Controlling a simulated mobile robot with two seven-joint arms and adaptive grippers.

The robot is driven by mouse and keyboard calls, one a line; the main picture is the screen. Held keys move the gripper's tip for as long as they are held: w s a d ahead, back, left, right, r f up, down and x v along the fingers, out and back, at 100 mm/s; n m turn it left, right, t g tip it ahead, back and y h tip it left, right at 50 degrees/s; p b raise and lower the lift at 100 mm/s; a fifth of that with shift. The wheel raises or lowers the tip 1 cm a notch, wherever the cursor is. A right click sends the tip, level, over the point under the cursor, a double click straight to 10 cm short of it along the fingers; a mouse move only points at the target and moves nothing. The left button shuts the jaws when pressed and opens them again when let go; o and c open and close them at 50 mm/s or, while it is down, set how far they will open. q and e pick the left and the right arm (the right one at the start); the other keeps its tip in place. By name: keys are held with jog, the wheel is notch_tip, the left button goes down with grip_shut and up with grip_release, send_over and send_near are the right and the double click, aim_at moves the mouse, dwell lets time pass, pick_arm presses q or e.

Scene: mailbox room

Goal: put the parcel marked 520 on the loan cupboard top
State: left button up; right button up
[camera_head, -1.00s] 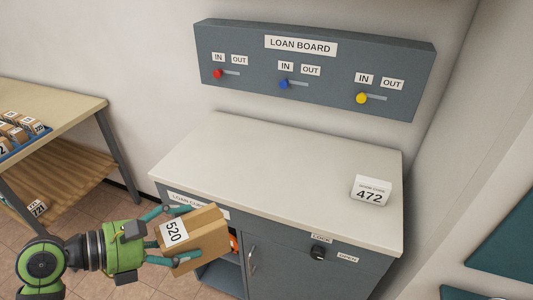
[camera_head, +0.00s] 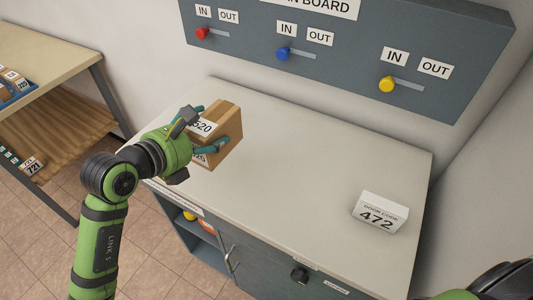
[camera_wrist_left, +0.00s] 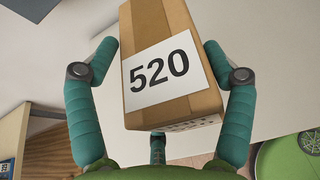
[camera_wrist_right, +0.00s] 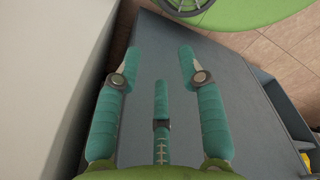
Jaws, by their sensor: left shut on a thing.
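The parcel marked 520 (camera_head: 229,148) is a brown cardboard box with a white label, over the left part of the loan cupboard top (camera_head: 320,160). My left gripper (camera_head: 211,130) is shut on it, fingers on both sides. The left wrist view shows the parcel (camera_wrist_left: 172,105) between the fingers, its 520 label facing the camera. I cannot tell whether its underside touches the pale top. My right gripper (camera_wrist_right: 160,65) is open and empty, near the cupboard's grey side in the right wrist view.
A white door-code block reading 472 (camera_head: 380,212) stands at the top's right end. The loan board (camera_head: 345,50) with red, blue and yellow sliders is on the wall behind. A shelf table (camera_head: 45,60) with small parcels stands left. The middle of the cupboard top is clear.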

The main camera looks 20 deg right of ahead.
aim_at(236, 113)
pick_arm(q)
jog(key=d, duration=0.2)
jog(key=w+d+r, duration=0.1)
jog(key=d, duration=0.2)
jog(key=w+d+r, duration=0.1)
jog(key=d, duration=0.2)
jog(key=shift+d+r+b, duration=0.1)
jog(key=shift+d+b, duration=0.05)
jog(key=shift+b, duration=0.15)
jog(key=w+a+f+p, duration=0.1)
jog(key=w+a+f, duration=0.1)
jog(key=a+f, duration=0.1)
jog(key=w+a+f+p, duration=0.1)
jog(key=w+a+f, duration=0.1)
jog(key=a+f, duration=0.1)
jog(key=w+a+f+p, duration=0.1)
jog(key=w+a+f, duration=0.1)
jog(key=a+f, duration=0.1)
jog(key=shift+w+a+f+p, duration=0.1)
jog(key=shift+a+f+p, duration=0.1)
jog(key=shift+f+p, duration=0.4)
jog(key=shift+f, duration=0.25)
pick_arm(e)
jog(key=r, duration=0.1)
jog(key=s+r, duration=0.1)
jog(key=shift+a+r, duration=0.25)
jog(key=shift+r, duration=0.1)
